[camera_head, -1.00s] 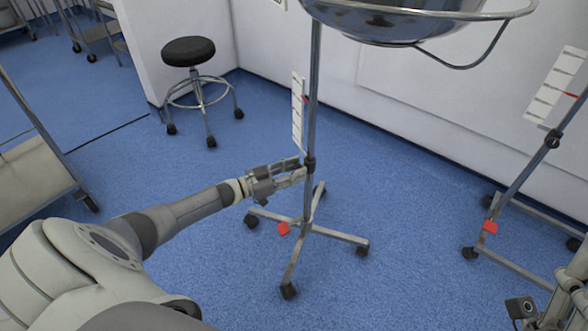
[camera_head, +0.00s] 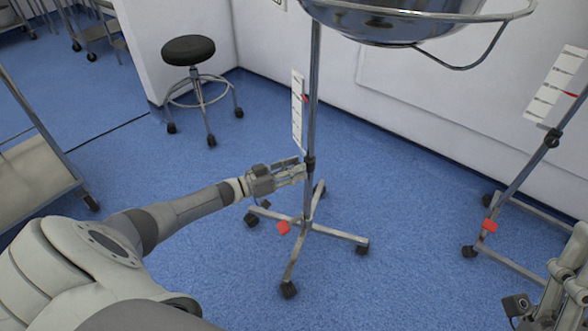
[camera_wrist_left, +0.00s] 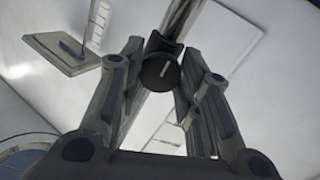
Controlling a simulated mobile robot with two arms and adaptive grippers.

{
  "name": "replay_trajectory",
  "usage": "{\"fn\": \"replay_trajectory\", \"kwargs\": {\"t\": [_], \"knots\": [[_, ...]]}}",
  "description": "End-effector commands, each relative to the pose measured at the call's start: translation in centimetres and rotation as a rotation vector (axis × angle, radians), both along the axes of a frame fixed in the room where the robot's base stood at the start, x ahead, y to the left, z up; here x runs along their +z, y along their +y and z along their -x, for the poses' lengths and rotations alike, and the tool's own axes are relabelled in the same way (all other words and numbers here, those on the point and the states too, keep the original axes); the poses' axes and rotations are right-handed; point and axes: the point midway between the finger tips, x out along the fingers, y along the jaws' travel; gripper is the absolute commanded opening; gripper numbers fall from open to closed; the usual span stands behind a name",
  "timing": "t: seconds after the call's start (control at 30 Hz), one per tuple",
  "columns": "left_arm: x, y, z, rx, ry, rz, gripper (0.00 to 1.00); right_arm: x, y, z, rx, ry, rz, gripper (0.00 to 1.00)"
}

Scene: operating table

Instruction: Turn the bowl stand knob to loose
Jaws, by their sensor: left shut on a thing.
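The bowl stand (camera_head: 312,110) is a thin upright metal pole on a wheeled base, with a steel bowl (camera_head: 400,22) in a ring on top. Its black knob (camera_wrist_left: 160,71) shows in the left wrist view with a pale line on its face, tilted a little from upright. In the head view the knob is a small dark spot on the pole, partly hidden by the fingers. My left gripper (camera_head: 302,170) is at the pole at knob height. In the wrist view its fingers (camera_wrist_left: 164,75) stand on both sides of the knob, shut on it. My right gripper (camera_head: 522,312) is at the lower right, partly cut off.
A white scale card (camera_head: 298,110) with a red mark hangs beside the pole. A second stand (camera_head: 530,165) is at right, a round stool (camera_head: 188,50) behind, a cart (camera_head: 30,175) at left.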

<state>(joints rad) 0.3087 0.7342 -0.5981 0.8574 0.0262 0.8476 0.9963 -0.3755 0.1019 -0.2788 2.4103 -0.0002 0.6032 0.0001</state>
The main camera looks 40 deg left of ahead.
Motion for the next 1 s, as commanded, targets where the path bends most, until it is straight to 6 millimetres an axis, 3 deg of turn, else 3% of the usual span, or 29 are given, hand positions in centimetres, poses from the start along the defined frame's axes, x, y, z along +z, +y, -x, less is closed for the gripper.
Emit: {"fn": "replay_trajectory", "kwargs": {"t": [0.07, 0.1, 0.27, 0.67, 1.0], "knots": [[-0.3, 0.1, 0.1, 0.001, 0.006, -0.003, 0.08, 0.0, 0.0, 0.0, 0.0, 0.0, 0.0, 0.4], [-0.3, 0.1, 0.1, 0.001, 0.006, -0.003, 0.35, 0.0, 0.0, 0.0, 0.0, 0.0, 0.0, 0.4], [-0.2, 0.1, 0.1, 0.001, 0.005, -0.003, 0.54, -0.1, 0.0, 0.0, 0.0, 0.001, 0.0, 0.4], [-0.1, 0.2, 0.5, -0.001, 0.002, -0.002, 0.54, -0.2, 0.0, -0.1, 0.0, 0.007, 0.002, 0.4], [-0.2, 3.0, 5.3, 0.0, 0.006, -0.004, 0.54, -0.1, 0.0, 0.0, 0.0, 0.003, 0.001, 0.4]]}}
